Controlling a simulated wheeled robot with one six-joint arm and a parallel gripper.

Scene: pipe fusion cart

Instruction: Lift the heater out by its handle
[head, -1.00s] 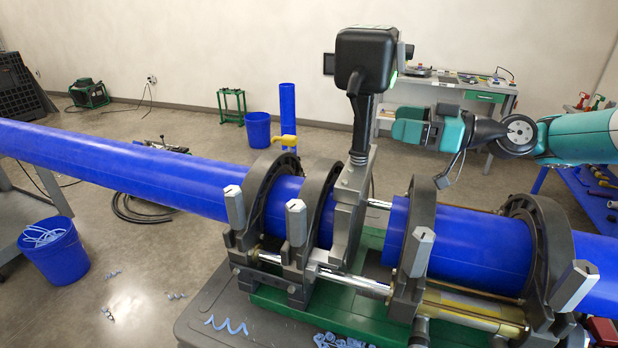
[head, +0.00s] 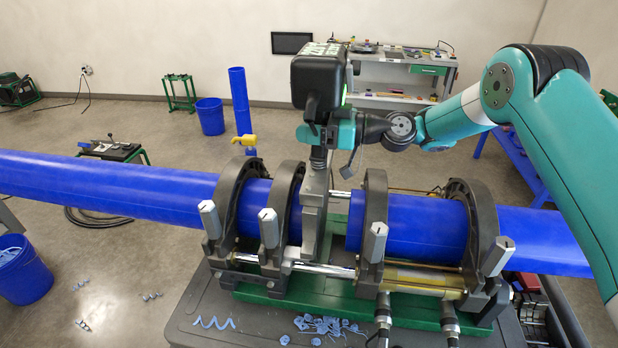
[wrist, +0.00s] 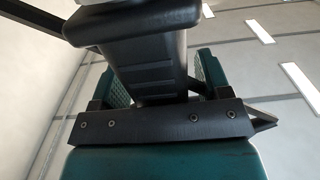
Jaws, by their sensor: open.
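The heater (head: 318,80) has a black box on top, a black handle below it and a grey plate (head: 312,215) standing upright between the blue pipe ends in the clamp frame. My gripper (head: 320,135) is at the handle, just under the box, with its teal fingers around it. In the wrist view the ribbed black handle (wrist: 150,65) stands between my two open fingers (wrist: 160,80), with a visible gap at the right side. Part of the handle is hidden behind the fingers in the head view.
The left blue pipe (head: 110,182) and right blue pipe (head: 415,222) lie in the dark clamp rings (head: 485,230) either side of the plate. Blue shavings (head: 325,325) lie on the cart top. The space above the heater box is clear.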

